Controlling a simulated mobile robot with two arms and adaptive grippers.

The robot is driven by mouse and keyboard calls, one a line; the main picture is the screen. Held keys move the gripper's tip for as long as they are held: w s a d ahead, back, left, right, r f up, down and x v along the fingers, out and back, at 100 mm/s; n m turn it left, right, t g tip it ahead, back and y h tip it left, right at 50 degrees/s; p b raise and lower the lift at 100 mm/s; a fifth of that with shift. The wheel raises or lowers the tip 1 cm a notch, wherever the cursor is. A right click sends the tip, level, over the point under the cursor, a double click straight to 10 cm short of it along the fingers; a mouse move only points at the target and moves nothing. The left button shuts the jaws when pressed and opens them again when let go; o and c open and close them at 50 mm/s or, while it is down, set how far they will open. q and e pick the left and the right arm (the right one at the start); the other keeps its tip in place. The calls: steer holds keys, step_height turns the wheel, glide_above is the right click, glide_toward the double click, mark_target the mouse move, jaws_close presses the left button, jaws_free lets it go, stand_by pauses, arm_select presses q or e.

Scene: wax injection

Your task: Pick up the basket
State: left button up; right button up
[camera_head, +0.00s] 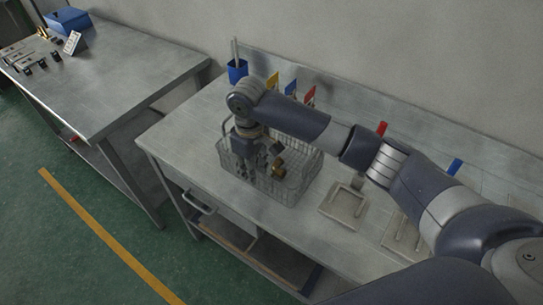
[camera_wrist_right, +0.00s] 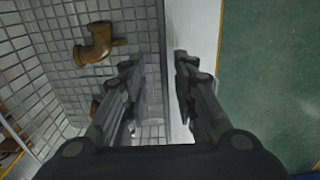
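The wire basket (camera_head: 303,172) stands on the grey workbench, with brown elbow-shaped fittings (camera_head: 279,168) in it. My right gripper (camera_head: 250,168) points down at the basket's front left side. In the right wrist view the basket mesh (camera_wrist_right: 50,60) lies at the left, with a brown fitting (camera_wrist_right: 97,42) on it. The right gripper's fingers (camera_wrist_right: 158,85) stand apart there, one over the basket and one toward the bench edge. The basket's wall appears to run between them, and I see no clear contact. My left gripper is not in view.
The workbench (camera_head: 185,150) also carries flat grey trays (camera_head: 344,205) right of the basket and a blue pen cup (camera_head: 237,71) behind it. A second table (camera_head: 110,70) stands left across a floor gap. A wall is behind.

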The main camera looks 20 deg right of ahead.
mark_target(253, 187)
steer(key=f, duration=0.2)
steer(key=f+p, duration=0.1)
steer(key=shift+a+f, duration=0.3)
steer(key=shift+f, duration=0.6)
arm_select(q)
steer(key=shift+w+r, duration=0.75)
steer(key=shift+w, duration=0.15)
arm_select(e)
jaws_close()
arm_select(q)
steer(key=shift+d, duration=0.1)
